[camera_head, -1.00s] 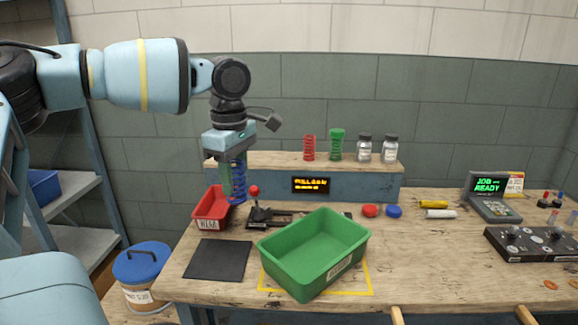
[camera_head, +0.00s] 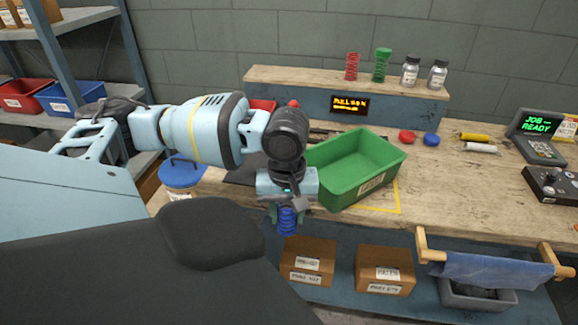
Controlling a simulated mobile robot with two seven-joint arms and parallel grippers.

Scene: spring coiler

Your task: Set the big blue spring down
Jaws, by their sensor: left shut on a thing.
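The big blue spring (camera_head: 287,221) hangs upright below my left gripper (camera_head: 287,212). The gripper is shut on it, and its fingers show on both sides of the coils. In the picture the spring lies in front of the bench's front edge, to the lower left of the green bin (camera_head: 355,170). Its lower end shows against the dark blue bench front, and nothing is seen supporting it. My left arm hides part of the bench top and most of the dark mat (camera_head: 243,172). My right gripper is not in view.
A red spring (camera_head: 352,66) and a green spring (camera_head: 381,65) stand on the raised ledge beside two jars. Cardboard boxes (camera_head: 308,262) sit on the lower shelf. A towel rail (camera_head: 490,268) sticks out at the right. The bench's middle right (camera_head: 440,185) is clear.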

